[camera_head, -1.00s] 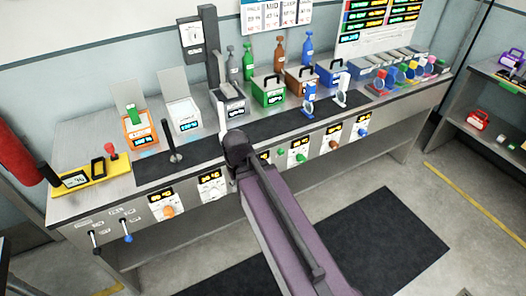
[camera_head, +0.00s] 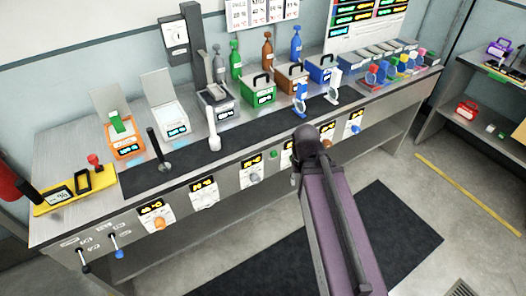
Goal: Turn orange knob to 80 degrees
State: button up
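The orange knob (camera_head: 158,224) sits on a white dial plate on the front face of the long metal bench, at the left. A small display with yellow characters (camera_head: 151,207) is just above it; its reading is too small to make out. Nothing of mine touches or covers this knob. My purple arm (camera_head: 340,225) reaches up from the lower right, and its dark end joint (camera_head: 310,140) is in front of the bench, well right of the knob. My gripper's fingers cannot be made out; the arm hides that area and part of the panel row.
Two levers (camera_head: 117,252) stick out at the left end. The floor before the orange knob is clear.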

aim_at(160, 225)
jog(key=z, duration=0.05)
jog(key=k, duration=0.1)
jog(key=z, duration=1.55)
jog(key=k, duration=1)
jog(key=u, duration=3.15)
jog(key=i, duration=0.05)
jog(key=z, duration=1.7)
